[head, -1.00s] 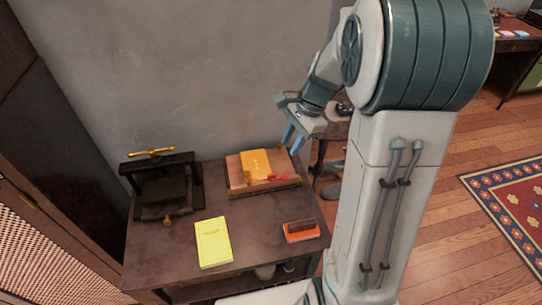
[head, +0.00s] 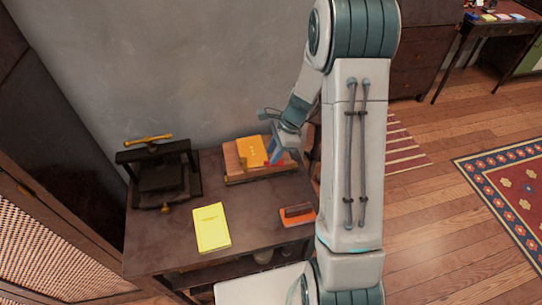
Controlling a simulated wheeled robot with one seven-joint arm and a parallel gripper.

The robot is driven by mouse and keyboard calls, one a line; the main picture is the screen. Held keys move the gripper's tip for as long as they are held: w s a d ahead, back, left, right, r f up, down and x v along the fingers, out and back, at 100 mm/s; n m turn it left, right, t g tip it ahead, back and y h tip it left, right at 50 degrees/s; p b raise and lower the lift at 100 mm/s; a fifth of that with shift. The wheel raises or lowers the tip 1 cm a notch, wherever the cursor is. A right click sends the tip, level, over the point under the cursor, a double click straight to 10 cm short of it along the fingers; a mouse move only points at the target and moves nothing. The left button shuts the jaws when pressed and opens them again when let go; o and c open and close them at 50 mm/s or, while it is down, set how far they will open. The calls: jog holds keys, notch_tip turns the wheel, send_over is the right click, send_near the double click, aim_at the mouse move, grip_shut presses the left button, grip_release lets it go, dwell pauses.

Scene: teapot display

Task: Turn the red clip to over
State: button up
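An orange book (head: 251,151) with small pale marks on its cover lies on a wooden stand (head: 232,180) at the back right of the dark table. Small red parts show at the book's lower edge, and one of these may be the red clip; they are too small to tell its exact position. My gripper (head: 276,151), with blue fingers, reaches down at the right side of the book, close to the red part there. The fingers overlap in view and partly cover that side, so contact and the gap between them cannot be told.
A black press (head: 166,178) with a brass handle stands at the left of the table (head: 180,249). A yellow booklet (head: 211,228) lies near the front middle. An orange-red block with a dark top (head: 298,215) lies front right. A wall is behind.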

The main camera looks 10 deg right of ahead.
jog(key=shift+x, duration=1.25)
grip_shut()
